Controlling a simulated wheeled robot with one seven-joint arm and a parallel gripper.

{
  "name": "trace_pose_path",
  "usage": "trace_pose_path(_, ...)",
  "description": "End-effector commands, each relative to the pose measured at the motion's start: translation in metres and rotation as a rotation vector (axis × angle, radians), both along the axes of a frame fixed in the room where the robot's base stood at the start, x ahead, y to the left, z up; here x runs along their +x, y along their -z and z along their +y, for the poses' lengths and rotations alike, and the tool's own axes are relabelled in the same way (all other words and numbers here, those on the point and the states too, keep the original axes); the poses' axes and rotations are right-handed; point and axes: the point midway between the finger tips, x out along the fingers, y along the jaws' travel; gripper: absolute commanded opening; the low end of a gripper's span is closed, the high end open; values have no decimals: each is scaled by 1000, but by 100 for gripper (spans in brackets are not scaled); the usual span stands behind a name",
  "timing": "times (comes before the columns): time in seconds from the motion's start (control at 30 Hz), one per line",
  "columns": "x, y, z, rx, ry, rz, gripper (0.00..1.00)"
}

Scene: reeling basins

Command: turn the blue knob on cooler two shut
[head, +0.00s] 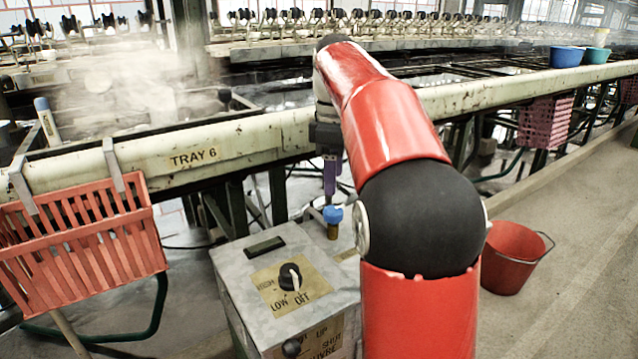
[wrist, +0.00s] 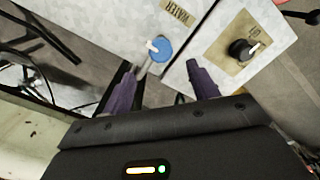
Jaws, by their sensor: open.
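The blue knob (head: 333,214) sits on a brass-coloured stem beside the grey metal box, below my gripper (head: 330,180). In the wrist view the round blue knob (wrist: 160,49) has a white pointer mark and lies just beyond the tips of my gripper (wrist: 161,68), roughly centred between its two purple fingers. My gripper is open and empty, apart from the knob as far as I can tell. The grey box (head: 240,265) carries a black dial (head: 290,277) marked LOW and OFF. The dial also shows in the wrist view (wrist: 240,50). I see no cooler number.
A cream rail labelled TRAY 6 (head: 193,158) runs behind the knob, with steaming basins beyond. A red crate (head: 85,240) hangs on the rail at left. A red bucket (head: 512,260) stands on the floor at right. A WATER label (wrist: 178,13) is near the knob.

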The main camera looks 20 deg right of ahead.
Motion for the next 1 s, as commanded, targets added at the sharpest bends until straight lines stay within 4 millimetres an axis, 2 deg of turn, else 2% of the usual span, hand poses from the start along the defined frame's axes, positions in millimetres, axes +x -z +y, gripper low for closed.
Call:
trace_pose_path(0.3,0,47,0,1,-1,4,59)
trace_pose_path(0.5,0,71,0,0,-1,1,59)
trace_pose_path(0.87,0,77,0,-1,0,-1,59)
trace_pose_path(1.0,0,77,0,-1,0,-1,44)
